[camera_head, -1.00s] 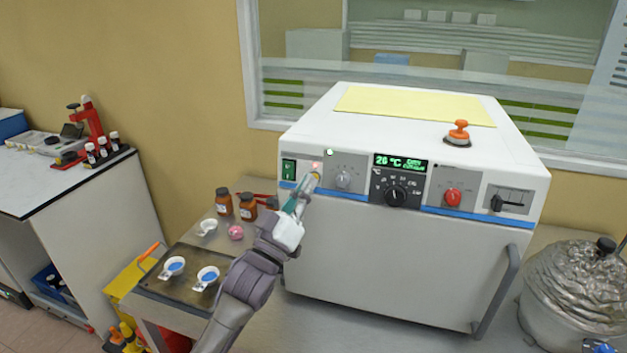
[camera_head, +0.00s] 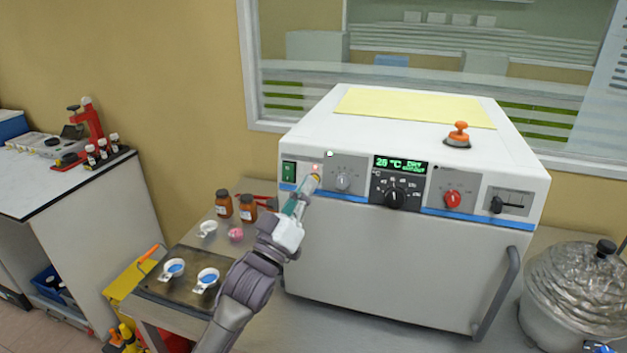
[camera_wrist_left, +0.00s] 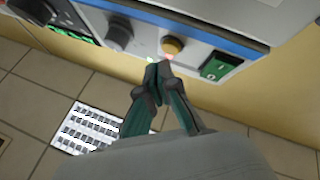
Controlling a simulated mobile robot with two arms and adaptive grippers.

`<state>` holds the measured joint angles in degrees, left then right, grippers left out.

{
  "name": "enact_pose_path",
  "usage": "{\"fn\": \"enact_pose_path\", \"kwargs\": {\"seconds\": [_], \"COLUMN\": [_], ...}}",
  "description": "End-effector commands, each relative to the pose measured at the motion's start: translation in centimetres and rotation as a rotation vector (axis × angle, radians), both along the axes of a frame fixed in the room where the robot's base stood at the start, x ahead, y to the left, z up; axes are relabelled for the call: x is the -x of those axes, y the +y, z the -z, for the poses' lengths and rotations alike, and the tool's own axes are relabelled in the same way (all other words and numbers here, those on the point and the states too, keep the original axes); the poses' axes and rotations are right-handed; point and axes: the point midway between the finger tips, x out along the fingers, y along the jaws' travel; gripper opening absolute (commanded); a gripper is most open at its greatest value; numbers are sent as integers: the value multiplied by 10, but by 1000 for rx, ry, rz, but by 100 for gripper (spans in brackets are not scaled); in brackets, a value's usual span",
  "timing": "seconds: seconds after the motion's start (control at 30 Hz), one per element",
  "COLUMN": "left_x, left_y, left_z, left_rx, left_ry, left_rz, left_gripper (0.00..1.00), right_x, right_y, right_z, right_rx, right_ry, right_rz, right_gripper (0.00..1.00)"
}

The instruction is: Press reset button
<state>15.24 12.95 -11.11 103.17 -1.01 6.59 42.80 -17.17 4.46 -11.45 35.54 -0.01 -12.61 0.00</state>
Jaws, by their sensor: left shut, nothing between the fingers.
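The white oven-like machine (camera_head: 400,255) stands on the bench with a control panel along its upper front. A round yellow-orange button (camera_wrist_left: 172,46) shows in the wrist view, between a dark knob (camera_wrist_left: 119,36) and a green rocker switch (camera_wrist_left: 220,66). I cannot read a reset label. My left gripper (camera_wrist_left: 160,70) is shut and empty, its fingertips close to the button; I cannot tell if they touch it. In the head view the left gripper (camera_head: 304,190) reaches the panel's left part, beside the green switch (camera_head: 288,172). My right gripper is not in view.
The panel also holds a green display (camera_head: 400,164), a black dial (camera_head: 395,196) and a red knob (camera_head: 452,199). Brown bottles (camera_head: 223,204) and white cups (camera_head: 207,277) stand left of my arm. A foil-wrapped vessel (camera_head: 575,290) stands at right.

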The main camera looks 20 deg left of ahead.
Motion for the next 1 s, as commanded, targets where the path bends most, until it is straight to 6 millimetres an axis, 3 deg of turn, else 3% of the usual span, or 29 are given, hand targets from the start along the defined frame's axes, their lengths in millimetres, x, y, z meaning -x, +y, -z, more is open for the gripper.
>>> {"fn": "enact_pose_path", "kwargs": {"seconds": [1.0], "left_x": [-10], "left_y": [0], "left_z": [2], "left_rx": [0], "left_ry": [0], "left_rz": [0], "left_gripper": [0], "right_x": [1], "right_y": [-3], "right_z": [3], "right_rx": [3], "right_ry": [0], "right_rz": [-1], "right_gripper": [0]}}
